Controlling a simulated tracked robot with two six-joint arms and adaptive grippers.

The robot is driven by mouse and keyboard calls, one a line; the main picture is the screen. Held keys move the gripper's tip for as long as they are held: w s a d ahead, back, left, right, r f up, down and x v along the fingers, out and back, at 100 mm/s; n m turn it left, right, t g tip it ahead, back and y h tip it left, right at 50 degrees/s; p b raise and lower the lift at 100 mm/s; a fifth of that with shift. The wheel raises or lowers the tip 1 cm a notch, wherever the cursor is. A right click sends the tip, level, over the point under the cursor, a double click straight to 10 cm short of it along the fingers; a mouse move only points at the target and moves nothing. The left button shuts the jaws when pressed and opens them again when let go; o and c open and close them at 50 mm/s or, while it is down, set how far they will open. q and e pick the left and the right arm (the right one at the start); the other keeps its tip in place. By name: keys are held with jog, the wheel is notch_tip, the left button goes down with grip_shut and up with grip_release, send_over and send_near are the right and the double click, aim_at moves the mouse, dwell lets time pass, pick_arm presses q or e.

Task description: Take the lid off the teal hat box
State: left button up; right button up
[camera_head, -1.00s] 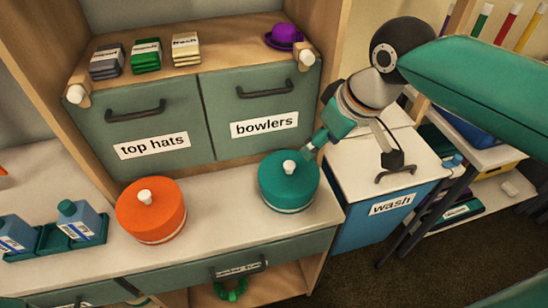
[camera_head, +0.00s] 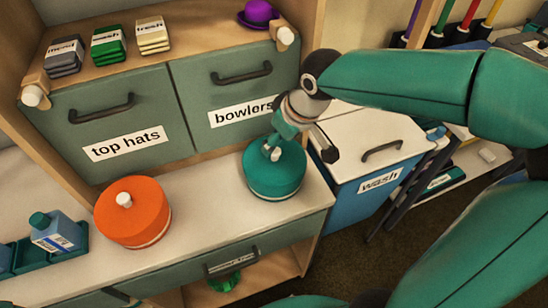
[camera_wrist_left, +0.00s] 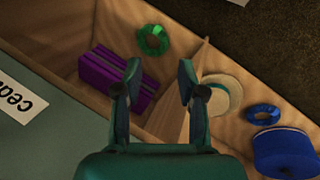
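The teal hat box (camera_head: 273,180) stands at the right end of the white counter, its lid on. A small white knob (camera_head: 274,155) sits on top of the lid. My right gripper (camera_head: 273,147) reaches down from above right, with its fingertips at the knob; they partly hide it. I cannot tell whether the fingers are closed on the knob. My left gripper (camera_wrist_left: 160,72) is open and empty in the left wrist view, above a low wooden compartment and away from the hat box.
An orange hat box (camera_head: 133,215) with a white knob stands left on the counter. Bottles in a teal tray (camera_head: 72,243) are further left. The bowlers drawer (camera_head: 240,100) is close behind my right gripper. A blue wash bin (camera_head: 365,190) stands at the right.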

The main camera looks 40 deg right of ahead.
aim_at(275, 152)
jog(key=shift+x, duration=2.7)
jog(key=shift+s, duration=0.25)
jog(key=c, duration=1.1)
